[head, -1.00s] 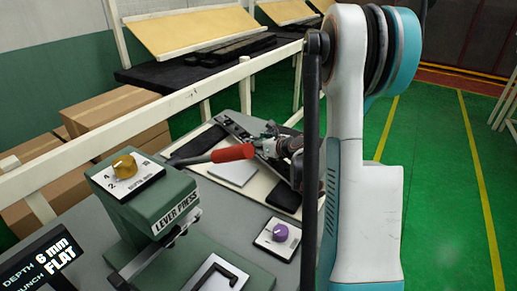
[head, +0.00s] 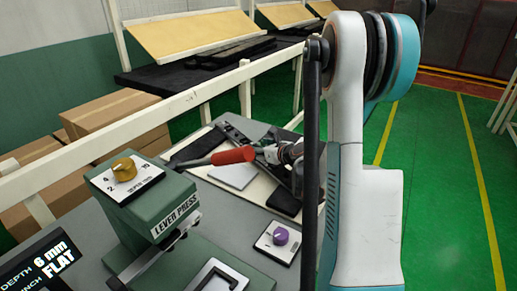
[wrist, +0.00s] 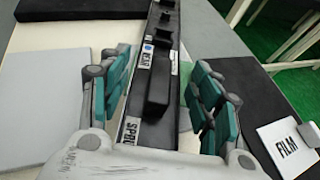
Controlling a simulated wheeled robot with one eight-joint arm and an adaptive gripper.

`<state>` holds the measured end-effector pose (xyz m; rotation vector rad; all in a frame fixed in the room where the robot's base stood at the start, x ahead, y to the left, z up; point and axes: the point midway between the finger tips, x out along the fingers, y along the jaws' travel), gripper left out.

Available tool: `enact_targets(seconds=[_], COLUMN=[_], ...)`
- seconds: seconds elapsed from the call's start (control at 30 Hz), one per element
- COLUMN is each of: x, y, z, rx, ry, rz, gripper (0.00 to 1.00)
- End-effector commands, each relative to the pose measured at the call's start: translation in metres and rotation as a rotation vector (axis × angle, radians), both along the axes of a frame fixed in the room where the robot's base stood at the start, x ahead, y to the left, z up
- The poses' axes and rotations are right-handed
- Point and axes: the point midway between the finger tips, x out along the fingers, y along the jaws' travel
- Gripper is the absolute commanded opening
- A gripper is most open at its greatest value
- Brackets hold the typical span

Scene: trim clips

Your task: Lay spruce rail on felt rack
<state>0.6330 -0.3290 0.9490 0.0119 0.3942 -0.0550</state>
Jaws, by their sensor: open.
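A long dark rail (wrist: 160,88) with white labels lies lengthwise between my fingers in the wrist view. Its near label begins "SPRU", and the rest is hidden by my gripper body. My gripper (wrist: 163,70) is open, with a teal finger on each side of the rail and a gap on at least the right. In the head view my gripper (head: 270,154) is low over the rail (head: 233,133) on the bench, partly hidden behind my arm. I cannot tell for sure which surface is the felt rack; a black shelf (head: 150,80) stands at the back.
A green lever press (head: 150,205) with a red handle (head: 234,156) stands close to my gripper. A purple knob (head: 280,235) sits on the bench in front. A pale rail fence (head: 150,120) runs behind. A "FILM" card (wrist: 288,148) lies at right.

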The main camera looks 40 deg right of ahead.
Motion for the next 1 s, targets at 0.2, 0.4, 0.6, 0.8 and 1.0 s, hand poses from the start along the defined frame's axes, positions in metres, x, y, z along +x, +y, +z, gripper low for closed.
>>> enact_targets(seconds=[0.2, 0.4, 0.6, 0.8, 1.0], x=[-0.041, -0.077, -0.098, -0.104, -0.104], y=[0.002, 0.004, 0.005, 0.006, 0.006], z=[0.02, 0.034, 0.042, 0.043, 0.043], rx=[0.001, 0.0, 0.0, 0.0, 0.0], ry=[-0.001, -0.001, 0.0, 0.0, 0.0], rz=[-0.004, -0.003, -0.001, 0.0, 0.0], gripper=[0.58, 0.58, 0.58, 0.58, 0.58])
